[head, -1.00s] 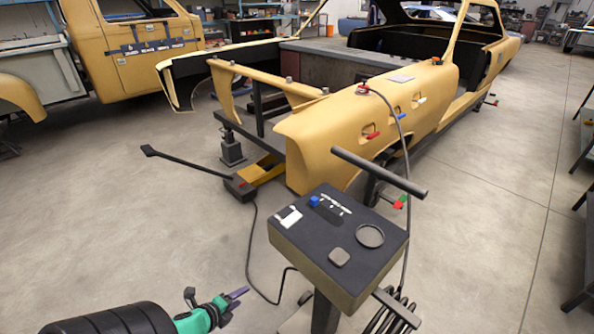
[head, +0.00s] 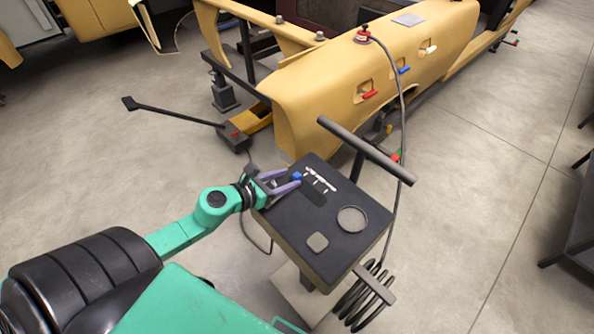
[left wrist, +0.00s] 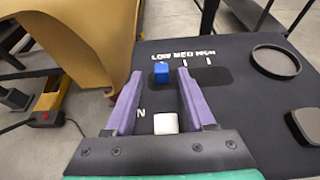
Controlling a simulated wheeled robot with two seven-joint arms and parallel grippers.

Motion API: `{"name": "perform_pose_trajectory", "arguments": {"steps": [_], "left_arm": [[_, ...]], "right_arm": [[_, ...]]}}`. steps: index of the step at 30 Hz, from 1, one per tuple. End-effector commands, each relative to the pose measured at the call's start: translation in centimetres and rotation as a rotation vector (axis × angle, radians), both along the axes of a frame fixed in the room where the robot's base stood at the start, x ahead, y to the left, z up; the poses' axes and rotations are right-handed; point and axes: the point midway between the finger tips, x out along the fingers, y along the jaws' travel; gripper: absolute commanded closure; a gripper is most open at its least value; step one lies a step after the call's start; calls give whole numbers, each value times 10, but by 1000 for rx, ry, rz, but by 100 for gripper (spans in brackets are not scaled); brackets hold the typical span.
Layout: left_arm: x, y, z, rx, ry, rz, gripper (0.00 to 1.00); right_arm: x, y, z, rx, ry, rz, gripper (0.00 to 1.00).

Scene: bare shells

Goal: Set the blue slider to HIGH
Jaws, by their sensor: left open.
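The blue slider (head: 297,177) stands at the left end of its dark slot on the control box (head: 335,243). In the left wrist view the blue slider (left wrist: 161,72) is under the word LOW, with MED and HIGH marks to its right. My left gripper (head: 287,180) is open over the left side of the box. In the left wrist view its purple fingertips (left wrist: 159,74) lie either side of the blue slider, just short of it; I cannot tell whether they touch it. A white switch (left wrist: 165,123) shows between the finger bases. My right gripper is out of view.
A round ring tray (head: 352,219) and a square grey pad (head: 317,242) are on the box top. A dark handlebar (head: 365,150) rises behind the box. A yellow car shell (head: 340,100) stands beyond, with a hanging cable (head: 403,110).

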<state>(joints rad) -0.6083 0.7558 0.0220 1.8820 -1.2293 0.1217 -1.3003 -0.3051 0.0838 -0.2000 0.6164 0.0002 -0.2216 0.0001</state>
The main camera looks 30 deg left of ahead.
Motion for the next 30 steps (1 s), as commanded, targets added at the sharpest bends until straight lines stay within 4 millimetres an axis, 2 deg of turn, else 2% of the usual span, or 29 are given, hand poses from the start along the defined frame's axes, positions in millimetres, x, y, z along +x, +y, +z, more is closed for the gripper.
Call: {"name": "perform_pose_trajectory", "arguments": {"steps": [3,7,17,20,21,22,30], "left_arm": [[20,-7,-5,-1,-3,1,45],[35,-12,-13,-3,-1,3,45],[40,-15,-18,-3,2,0,45],[40,-15,-18,-3,2,0,79],[40,-15,-18,-3,2,0,95],[40,-15,-18,-3,2,0,100],[40,-14,-18,-3,1,0,100]], "right_arm": [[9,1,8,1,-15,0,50],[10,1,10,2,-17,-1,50],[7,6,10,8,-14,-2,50],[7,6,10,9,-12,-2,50],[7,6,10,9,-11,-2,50],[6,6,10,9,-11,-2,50],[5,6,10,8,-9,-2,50]]}}
